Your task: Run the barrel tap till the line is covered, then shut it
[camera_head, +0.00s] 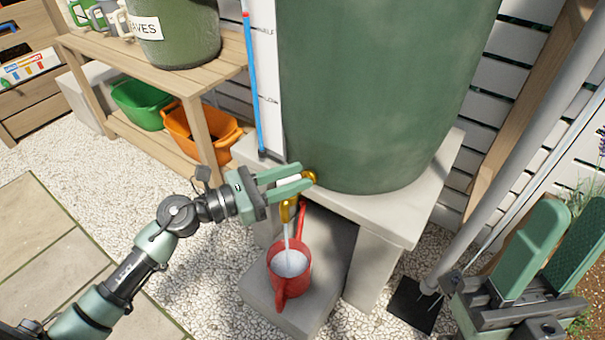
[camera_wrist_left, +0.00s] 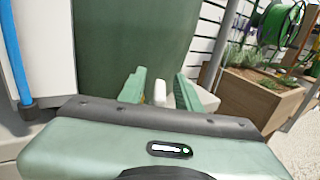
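The green barrel (camera_head: 385,90) stands on a grey stone stand (camera_head: 400,215). Its brass tap (camera_head: 287,212) points down at the front, and a stream of water runs from it into the red watering can (camera_head: 278,290). Pale water (camera_head: 290,264) shows inside the can; I cannot make out a line in it. My left gripper (camera_head: 306,173) is at the tap, its fingers on either side of the white lever (camera_head: 290,180). In the left wrist view the white lever (camera_wrist_left: 160,92) shows between the fingers with gaps beside it. My right gripper (camera_head: 552,235) is open and empty at lower right.
A blue level tube (camera_head: 251,80) runs up a white marked board left of the barrel. A wooden bench (camera_head: 110,45) with a green bin (camera_head: 140,103) and orange bin (camera_head: 198,132) stands left. A grey pipe (camera_head: 510,140) slants at right. Gravel lies between.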

